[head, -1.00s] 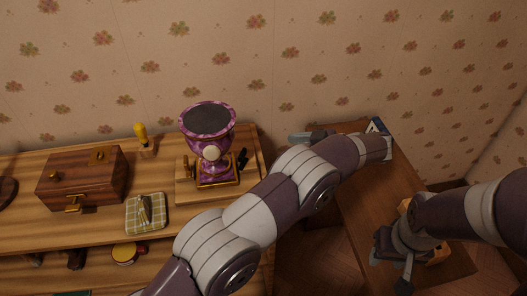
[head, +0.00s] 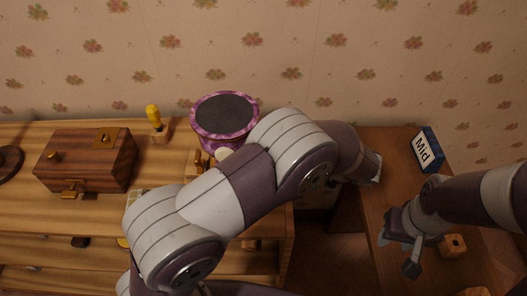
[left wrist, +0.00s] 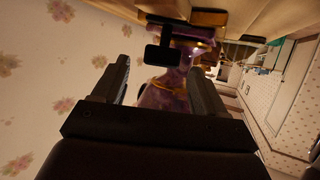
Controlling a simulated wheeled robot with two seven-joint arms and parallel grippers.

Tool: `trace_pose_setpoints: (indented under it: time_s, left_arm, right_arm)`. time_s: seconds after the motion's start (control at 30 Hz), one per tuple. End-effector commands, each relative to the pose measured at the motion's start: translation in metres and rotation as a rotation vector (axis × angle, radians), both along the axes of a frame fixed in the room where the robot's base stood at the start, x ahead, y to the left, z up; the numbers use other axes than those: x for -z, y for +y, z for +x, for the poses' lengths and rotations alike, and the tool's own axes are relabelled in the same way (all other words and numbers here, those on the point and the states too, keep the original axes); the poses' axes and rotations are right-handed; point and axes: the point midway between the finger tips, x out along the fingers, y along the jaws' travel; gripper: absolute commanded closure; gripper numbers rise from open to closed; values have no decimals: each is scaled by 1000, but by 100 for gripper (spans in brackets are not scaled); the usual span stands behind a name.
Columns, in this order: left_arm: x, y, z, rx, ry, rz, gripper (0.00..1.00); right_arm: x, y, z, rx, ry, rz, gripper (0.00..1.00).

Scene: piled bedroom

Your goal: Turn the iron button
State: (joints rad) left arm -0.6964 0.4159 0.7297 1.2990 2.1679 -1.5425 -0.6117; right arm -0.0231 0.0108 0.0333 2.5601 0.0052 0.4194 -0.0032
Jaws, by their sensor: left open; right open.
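A purple vase-shaped piece (head: 225,118) with a dark round top stands on the wooden table. A black T-shaped knob (left wrist: 163,55), which looks like the iron button, shows in the left wrist view in front of the purple piece. My left gripper (left wrist: 160,66) is open, with the knob seen between its fingertips and nothing clearly held; I cannot tell whether they touch it. In the head view my left arm hides this gripper and the knob. A brass knob (head: 198,163) and a pale round knob (head: 223,154) also show. My right gripper (head: 400,250) is open and empty at the right.
A wooden box (head: 87,160) with brass fittings and a yellow-handled item (head: 154,120) stand left on the table. A "Mid" sign (head: 424,150) stands on the brown desk (head: 385,140) at the right. An orange wooden block (head: 453,245) lies near my right gripper.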

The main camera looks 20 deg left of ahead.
Motion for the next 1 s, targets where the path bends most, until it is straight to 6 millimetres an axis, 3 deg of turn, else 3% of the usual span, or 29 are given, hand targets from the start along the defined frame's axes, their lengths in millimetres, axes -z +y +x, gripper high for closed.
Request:
trace_pose_setpoints:
  time_s: [0.2,0.5,0.53,0.67,0.7,1.0]
  left_arm:
    - [13,30,7,-1,0,0,28]
    - [15,34,8,1,0,-1,28]
    - [15,34,8,0,0,-1,31]
    - [15,34,8,0,0,0,73]
    - [15,34,8,0,1,0,79]
    - [13,34,8,-38,3,1,79]
  right_arm:
    - [0,0,0,0,0,0,57]
    - [0,0,0,0,0,0,57]
    - [0,0,0,0,0,0,57]
    - [0,0,0,0,0,0,57]
    - [0,0,0,0,0,0,57]
    - [-5,0,0,0,0,0,57]
